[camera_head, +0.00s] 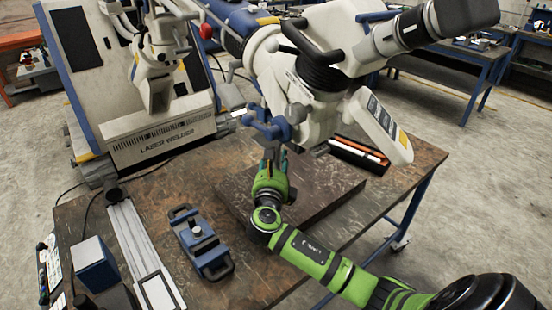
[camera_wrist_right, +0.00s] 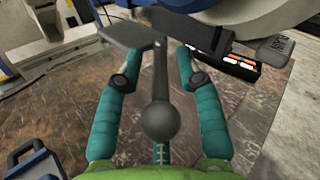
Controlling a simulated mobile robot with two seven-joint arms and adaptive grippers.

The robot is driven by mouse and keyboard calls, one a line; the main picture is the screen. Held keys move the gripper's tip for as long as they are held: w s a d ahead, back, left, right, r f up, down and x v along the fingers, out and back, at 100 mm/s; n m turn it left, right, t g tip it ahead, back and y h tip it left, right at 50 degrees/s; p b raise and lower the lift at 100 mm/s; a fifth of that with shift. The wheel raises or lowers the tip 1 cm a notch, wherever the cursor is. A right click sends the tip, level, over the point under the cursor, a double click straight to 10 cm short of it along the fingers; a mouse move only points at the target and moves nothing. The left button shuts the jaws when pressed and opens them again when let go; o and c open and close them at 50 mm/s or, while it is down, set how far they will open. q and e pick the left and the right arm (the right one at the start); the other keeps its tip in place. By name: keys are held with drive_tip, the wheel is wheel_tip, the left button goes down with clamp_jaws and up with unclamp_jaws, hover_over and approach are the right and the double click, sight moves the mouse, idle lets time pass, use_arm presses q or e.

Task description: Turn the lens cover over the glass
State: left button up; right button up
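The white microscope head (camera_head: 325,60) hangs over the table, with its underside across the top of the right wrist view. A dark lever with a ball end (camera_wrist_right: 160,122) hangs below it. A dark flat plate (camera_wrist_right: 130,34) sits at the lever's far end; I cannot tell for sure whether this is the lens cover. My right gripper (camera_head: 272,154) is raised under the head. In the right wrist view its teal fingers (camera_wrist_right: 157,60) stand apart on both sides of the lever, with gaps visible. The glass cannot be made out. My left gripper is out of view.
A dark slab (camera_head: 325,195) lies on the brown worktable below the head. A blue handled device (camera_head: 200,242) and a metal rail (camera_head: 140,255) lie to the left. The laser welder (camera_head: 160,135) stands behind. A black tray (camera_head: 358,153) lies at the right.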

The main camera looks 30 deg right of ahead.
drive_tip(key=shift+w+d, duration=0.1)
drive_tip(key=shift+d, duration=0.05)
clamp_jaws()
